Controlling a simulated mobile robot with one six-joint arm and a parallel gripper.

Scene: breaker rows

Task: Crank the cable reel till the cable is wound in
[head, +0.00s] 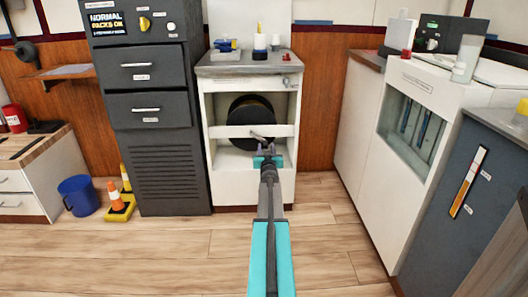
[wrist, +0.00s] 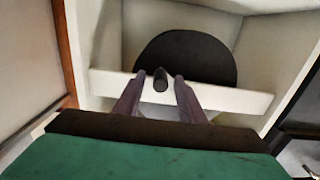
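The cable reel shows as a black disc (head: 249,115) inside an open white cabinet; it also shows in the wrist view (wrist: 190,55). A white bar (head: 228,131) crosses in front of it. A small dark crank knob (wrist: 160,80) sticks out toward me at the bar, with a grey crank piece (head: 258,136) behind it in the head view. My gripper (head: 266,147) is in front of the bar. In the wrist view its two fingers (wrist: 159,92) stand apart, one on each side of the knob, with gaps showing. I cannot make out any cable.
The reel cabinet's grey top (head: 245,68) holds small items. A dark drawer cabinet (head: 150,110) stands close on the left, with a blue bucket (head: 78,196) and orange cones on the floor. White and grey units (head: 400,160) line the right. The floor between is clear.

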